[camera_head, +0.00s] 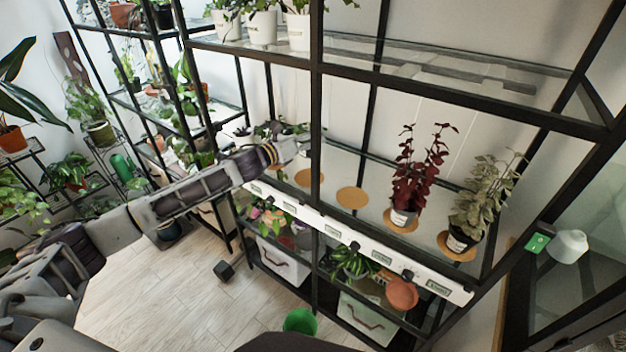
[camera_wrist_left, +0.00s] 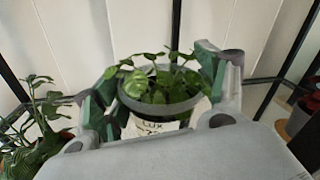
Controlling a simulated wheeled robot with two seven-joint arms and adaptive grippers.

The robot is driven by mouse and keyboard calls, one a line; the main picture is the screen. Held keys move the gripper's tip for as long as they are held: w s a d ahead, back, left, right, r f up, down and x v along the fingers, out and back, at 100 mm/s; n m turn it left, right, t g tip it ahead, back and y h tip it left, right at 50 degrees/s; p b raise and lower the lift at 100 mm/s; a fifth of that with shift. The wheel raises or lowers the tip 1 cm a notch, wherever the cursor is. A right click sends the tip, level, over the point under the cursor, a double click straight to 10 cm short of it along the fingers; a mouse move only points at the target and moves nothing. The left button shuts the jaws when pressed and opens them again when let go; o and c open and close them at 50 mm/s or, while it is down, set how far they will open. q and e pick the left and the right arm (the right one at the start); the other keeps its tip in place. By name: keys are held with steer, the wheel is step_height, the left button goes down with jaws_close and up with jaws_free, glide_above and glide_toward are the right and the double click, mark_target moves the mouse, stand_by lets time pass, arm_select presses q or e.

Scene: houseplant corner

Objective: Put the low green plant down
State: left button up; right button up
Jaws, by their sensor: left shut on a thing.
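The low green plant (camera_wrist_left: 160,85) is between my left gripper's fingers in the left wrist view, in a grey-rimmed pot (camera_wrist_left: 155,124) with a white label. The pot looks upright. My left gripper (camera_wrist_left: 158,100) is shut on this pot. In the head view, my left gripper (camera_head: 296,148) reaches into the middle shelf bay. Green leaves (camera_head: 280,128) show behind it, and the arm hides most of the pot. I cannot tell whether the pot touches the shelf. Round cork mats (camera_head: 351,197) lie on that shelf, one (camera_head: 310,178) close to the gripper. My right gripper is not in view.
A dark red plant (camera_head: 405,190) and a pale variegated plant (camera_head: 480,205) stand on mats to the right. Black posts (camera_head: 316,120) and a white labelled rail (camera_head: 360,242) edge the shelf front. A glass shelf (camera_head: 400,62) lies above. Two mats are bare.

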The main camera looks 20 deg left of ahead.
mark_target(302, 155)
arm_select(q)
steer(key=shift+r, duration=0.1)
steer(key=shift+f+b, duration=0.35)
steer(key=shift+f, duration=2.8)
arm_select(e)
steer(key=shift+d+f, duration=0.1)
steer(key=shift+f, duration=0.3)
arm_select(q)
steer(key=shift+f, duration=1.9)
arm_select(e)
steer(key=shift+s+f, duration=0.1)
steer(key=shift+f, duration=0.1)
arm_select(q)
steer(key=o, duration=1.1)
steer(key=shift+f, duration=0.1)
